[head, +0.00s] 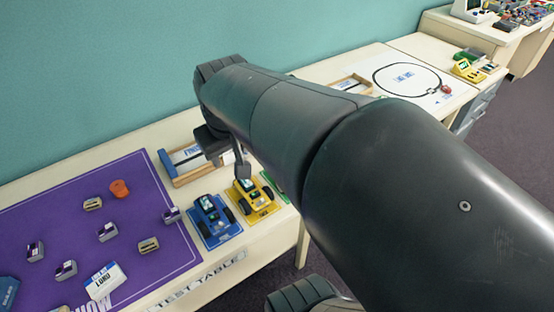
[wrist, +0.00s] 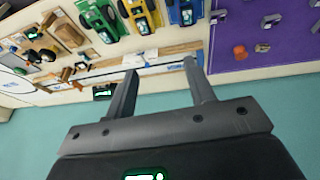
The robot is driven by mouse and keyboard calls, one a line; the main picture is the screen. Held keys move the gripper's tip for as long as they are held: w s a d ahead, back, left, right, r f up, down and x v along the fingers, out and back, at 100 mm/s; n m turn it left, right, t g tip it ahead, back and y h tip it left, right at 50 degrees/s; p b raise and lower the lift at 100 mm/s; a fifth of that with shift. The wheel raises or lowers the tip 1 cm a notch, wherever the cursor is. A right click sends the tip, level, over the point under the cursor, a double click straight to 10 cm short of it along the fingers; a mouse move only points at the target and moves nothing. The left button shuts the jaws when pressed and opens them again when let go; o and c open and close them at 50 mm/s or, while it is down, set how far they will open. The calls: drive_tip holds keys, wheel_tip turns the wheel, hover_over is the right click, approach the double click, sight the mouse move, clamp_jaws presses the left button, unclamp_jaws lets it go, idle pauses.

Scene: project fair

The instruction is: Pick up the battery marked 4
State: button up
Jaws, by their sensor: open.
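Several small blocks that look like batteries lie spread on the purple mat, among them a tan one (head: 93,204), another tan one (head: 148,245) and a purple-and-grey one (head: 107,232). Their markings are too small to read, so I cannot tell which is marked 4. My gripper (wrist: 159,68) is open and empty, above the wooden-edged finish board. In the head view my arm hides most of the gripper.
The purple mat (head: 30,215) also holds an orange cylinder (head: 119,188) and a white card (head: 105,283). A blue car (head: 215,220) and a yellow car (head: 253,200) stand right of it. The finish board (head: 185,160) lies behind them, near the teal wall (head: 100,60).

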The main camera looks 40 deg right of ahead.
drive_tip(key=w+d+f+g, duration=0.3)
drive_tip(key=w+d+f, duration=0.4)
drive_tip(key=w+d, duration=0.4)
drive_tip(key=shift+g+y, duration=0.5)
drive_tip(key=d+f, duration=0.4)
drive_tip(key=f, duration=0.1)
drive_tip(key=w+d+f, duration=0.1)
drive_tip(key=d+f, duration=0.3)
drive_tip(key=f, duration=0.2)
drive_tip(key=w+d+f, duration=0.1)
drive_tip(key=d+f, duration=0.3)
drive_tip(key=f, duration=0.2)
drive_tip(key=shift+w+d+f, duration=0.1)
drive_tip(key=shift+w+d, duration=0.15)
drive_tip(key=shift+d, duration=0.1)
drive_tip(key=shift+w+d+f, duration=0.1)
drive_tip(key=shift+w+f, duration=0.05)
drive_tip(key=shift+f, duration=1.15)
drive_tip(key=shift+w+d+f, duration=0.1)
drive_tip(key=shift+w+f, duration=0.05)
drive_tip(key=shift+f, duration=1.1)
drive_tip(key=shift+c, duration=0.3)
drive_tip(key=c, duration=1)
drive_tip(key=shift+r, duration=0.1)
